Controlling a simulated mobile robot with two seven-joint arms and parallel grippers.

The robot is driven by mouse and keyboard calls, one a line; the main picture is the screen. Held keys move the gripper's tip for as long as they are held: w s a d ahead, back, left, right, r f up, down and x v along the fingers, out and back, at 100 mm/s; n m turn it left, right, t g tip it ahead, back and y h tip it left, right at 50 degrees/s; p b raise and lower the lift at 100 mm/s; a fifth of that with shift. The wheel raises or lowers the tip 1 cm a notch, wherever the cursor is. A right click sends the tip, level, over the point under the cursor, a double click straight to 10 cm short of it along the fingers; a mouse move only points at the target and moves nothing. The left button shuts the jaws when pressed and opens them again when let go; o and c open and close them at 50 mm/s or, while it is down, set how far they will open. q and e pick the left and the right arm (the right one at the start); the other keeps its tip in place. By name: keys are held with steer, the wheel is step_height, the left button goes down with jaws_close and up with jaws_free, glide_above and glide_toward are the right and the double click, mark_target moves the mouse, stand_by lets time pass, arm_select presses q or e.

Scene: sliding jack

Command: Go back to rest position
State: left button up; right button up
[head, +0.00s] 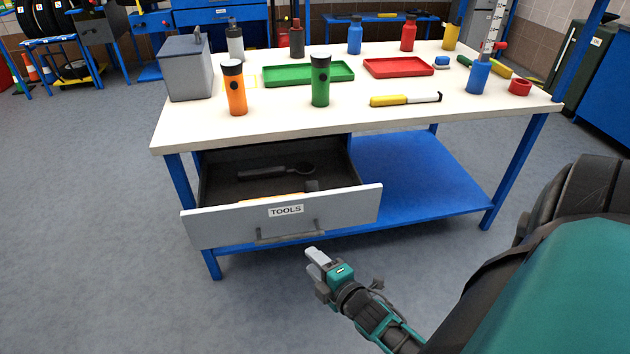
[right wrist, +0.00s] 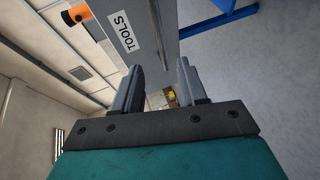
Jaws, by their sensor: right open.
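My right gripper (head: 318,262) is in front of the workbench, just below and to the right of the handle (head: 290,234) of the drawer marked TOOLS (head: 220,226). The drawer is pulled open, with a dark wrench-like tool (head: 262,172) inside. In the right wrist view the two fingers (right wrist: 158,88) stand apart with nothing between them, and the TOOLS label (right wrist: 124,31) shows beyond them. My right gripper appears clear of the handle. My left gripper is in neither view.
The white tabletop (head: 200,133) holds bottles, a green tray (head: 308,74), a red tray (head: 398,67), a grey box (head: 186,70) and a blue jack (head: 479,76). A blue lower shelf (head: 420,185) lies right of the drawer. The floor (head: 110,240) at left is clear.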

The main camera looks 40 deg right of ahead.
steer(key=shift+s, duration=0.1)
stand_by(0.6)
steer(key=s+a+r+m+g+y+p, duration=0.1)
steer(key=s+a+r+m+g+y, duration=0.1)
steer(key=s+a+m, duration=0.2)
steer(key=s+a+r+m+g+y+p, duration=0.1)
steer(key=s+a+r+m+g+y, duration=0.1)
steer(key=a+m, duration=0.6)
steer(key=s+a+r, duration=0.1)
steer(key=s+a, duration=0.1)
steer(key=a, duration=0.1)
steer(key=shift+s+a+m, duration=0.15)
steer(key=shift+m, duration=0.25)
